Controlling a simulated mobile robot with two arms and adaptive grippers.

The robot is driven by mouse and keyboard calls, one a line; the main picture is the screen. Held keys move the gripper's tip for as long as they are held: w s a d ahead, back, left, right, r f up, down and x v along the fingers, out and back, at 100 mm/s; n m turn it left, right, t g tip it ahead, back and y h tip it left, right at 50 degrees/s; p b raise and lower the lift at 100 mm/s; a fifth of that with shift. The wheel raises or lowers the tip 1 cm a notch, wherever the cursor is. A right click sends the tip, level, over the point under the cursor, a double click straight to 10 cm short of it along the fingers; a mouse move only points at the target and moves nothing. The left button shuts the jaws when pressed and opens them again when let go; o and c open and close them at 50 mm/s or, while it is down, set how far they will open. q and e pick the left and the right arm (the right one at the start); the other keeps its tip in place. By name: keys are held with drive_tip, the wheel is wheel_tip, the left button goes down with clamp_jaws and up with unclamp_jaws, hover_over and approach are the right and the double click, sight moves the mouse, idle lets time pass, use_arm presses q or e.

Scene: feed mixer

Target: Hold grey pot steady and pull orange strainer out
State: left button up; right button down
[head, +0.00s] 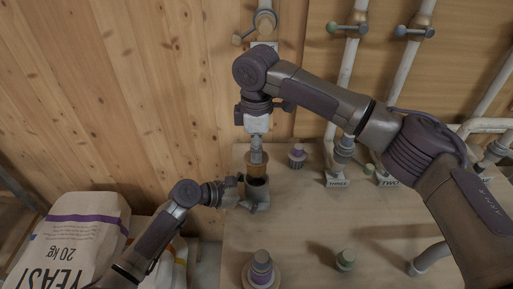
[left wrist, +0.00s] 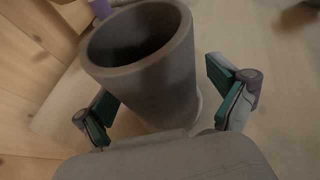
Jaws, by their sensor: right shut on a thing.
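The grey pot (head: 258,193) stands upright near the left edge of the wooden table. Its open mouth and dark, empty-looking inside show in the left wrist view (left wrist: 155,85). My left gripper (head: 238,191) is low beside the pot, its green-padded fingers (left wrist: 163,95) open on either side of it. A gap shows between the right-hand pad and the pot; whether the other pad touches is unclear. My right gripper (head: 256,153) points down, shut on the orange strainer (head: 257,170), directly above the pot in the head view. The strainer does not show in the left wrist view.
A purple-topped grey piece (head: 297,155) stands right of the strainer. Pipes with labels line the back wall. A yeast sack (head: 75,235) lies left of the table (head: 310,220).

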use_arm(q)
drive_tip(key=shift+a, duration=0.1)
drive_tip(key=v, duration=1.2)
drive_tip(key=shift+s+f, duration=0.1)
